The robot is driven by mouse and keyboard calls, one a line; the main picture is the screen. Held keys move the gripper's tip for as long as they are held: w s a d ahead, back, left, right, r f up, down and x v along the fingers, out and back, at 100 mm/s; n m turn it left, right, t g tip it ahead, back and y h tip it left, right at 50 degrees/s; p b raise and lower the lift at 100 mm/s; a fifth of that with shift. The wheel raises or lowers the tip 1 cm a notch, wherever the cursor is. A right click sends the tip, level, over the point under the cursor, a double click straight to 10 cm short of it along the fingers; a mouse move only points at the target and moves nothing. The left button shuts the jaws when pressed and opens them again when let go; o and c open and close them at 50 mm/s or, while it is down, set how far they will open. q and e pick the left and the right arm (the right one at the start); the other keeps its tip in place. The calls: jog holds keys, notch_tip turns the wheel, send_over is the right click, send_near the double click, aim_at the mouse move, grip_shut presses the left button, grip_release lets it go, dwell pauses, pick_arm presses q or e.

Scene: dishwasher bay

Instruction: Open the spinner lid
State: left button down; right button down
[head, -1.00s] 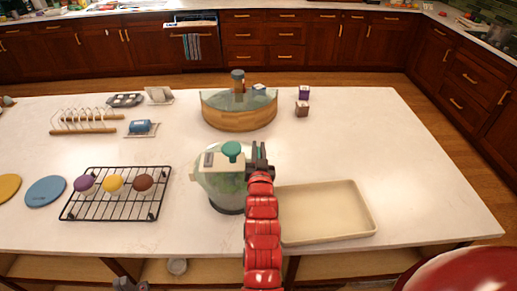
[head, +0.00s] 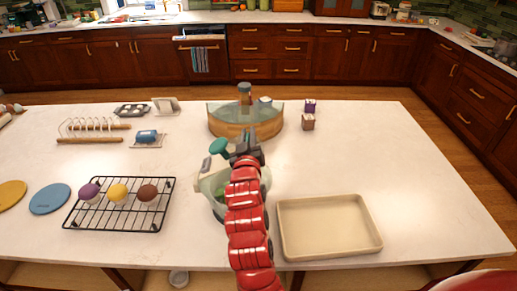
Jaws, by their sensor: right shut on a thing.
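The salad spinner (head: 207,188) is a pale, see-through bowl with green inside, standing near the front middle of the white counter. My arm covers its right part. Its lid has a teal knob (head: 219,146) and a grey-white clip (head: 206,163) at its left. The lid seems raised and tilted above the bowl, though my gripper and arm hide much of it. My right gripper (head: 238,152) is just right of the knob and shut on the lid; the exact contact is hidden. My left gripper is out of view.
A beige tray (head: 328,258) lies close on the right. A black cooling rack (head: 105,229) with several coloured round items is on the left. A wooden-based glass bowl (head: 240,130) stands behind, with small boxes (head: 308,122) beside it. The counter on the far right is clear.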

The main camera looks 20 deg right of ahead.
jog(key=w+a+r+n, duration=0.3)
jog(key=a+n, duration=0.3)
jog(key=a, duration=0.4)
jog(key=w+a+r+n, duration=0.3)
jog(key=a+n, duration=0.4)
jog(key=a, duration=0.4)
jog(key=shift+a+r+n+b, duration=0.2)
jog(key=shift+a+n+b, duration=0.1)
jog(key=shift+b, duration=0.05)
jog(key=shift+w, duration=0.1)
jog(key=c, duration=0.9)
grip_release()
